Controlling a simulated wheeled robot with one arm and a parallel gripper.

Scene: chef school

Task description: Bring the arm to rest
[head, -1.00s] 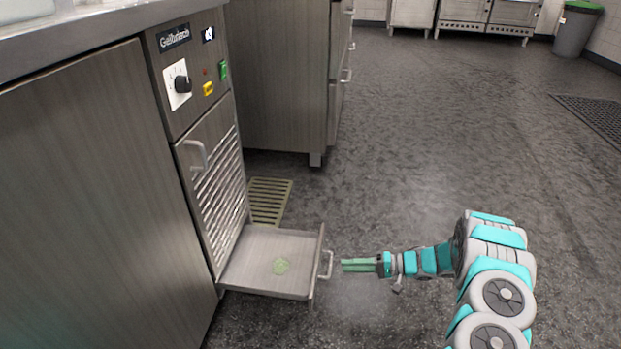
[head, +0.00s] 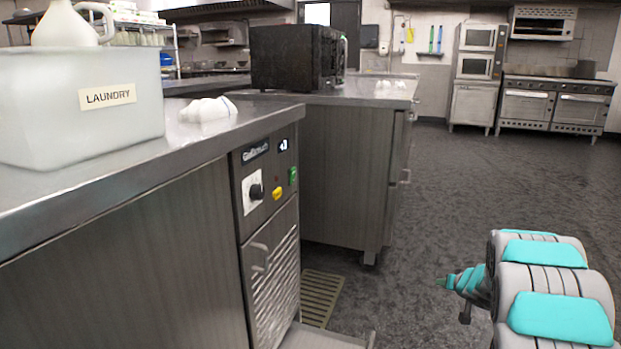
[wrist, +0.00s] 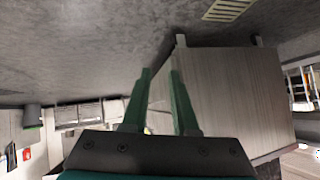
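My gripper (head: 446,282) shows at the lower right in the head view, above the floor and right of the counter. In the wrist view its two green fingers (wrist: 160,72) stand apart with nothing between them, so it is open and empty. My folded arm fills the lower right corner of the head view. The pulled-out tray (head: 325,341) below the slatted panel (head: 275,278) is mostly cut off by the bottom edge. My gripper is apart from it.
The steel counter (head: 120,260) carries a tub labelled LAUNDRY (head: 75,115) and a white cloth (head: 208,109). A second counter (head: 342,180) with a dark oven (head: 293,58) stands behind. A floor grate (head: 319,297) lies beside the panel. Open floor (head: 480,190) stretches to the right.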

